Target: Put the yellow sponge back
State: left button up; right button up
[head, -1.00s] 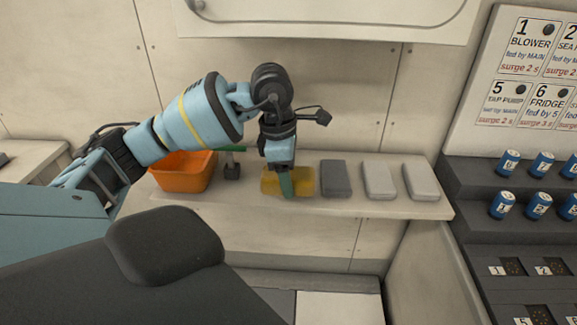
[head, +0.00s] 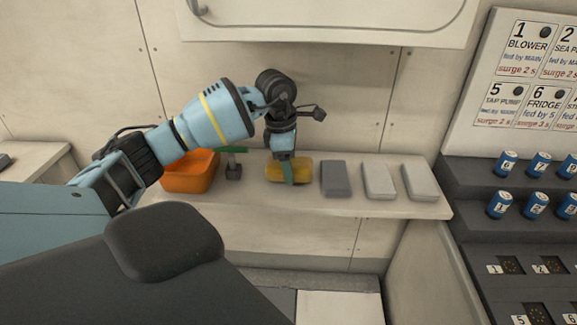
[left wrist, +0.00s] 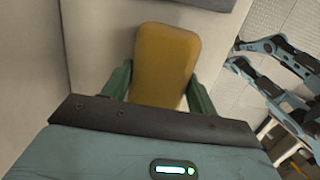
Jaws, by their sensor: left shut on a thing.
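The yellow sponge (head: 272,172) is at the shelf in the head view, left of a dark grey block. My left gripper (head: 288,174) points down at it, with a green finger across its front. In the left wrist view the sponge (left wrist: 166,62) stands between the two green fingers of my left gripper (left wrist: 158,88), which are shut on it. I cannot tell whether the sponge touches the shelf. My right gripper is not in view.
The shelf (head: 300,203) also holds an orange bin (head: 188,178), a green-topped tool (head: 233,170), a dark grey block (head: 335,178) and two light grey blocks (head: 378,180) (head: 420,182). Blue cylinders (head: 500,204) stand on dark steps at the right.

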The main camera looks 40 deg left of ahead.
pick_arm(q)
jog(key=shift+f, duration=0.55)
jog(key=shift+f, duration=0.1)
jog(key=shift+f, duration=0.15)
jog(key=o, duration=0.9)
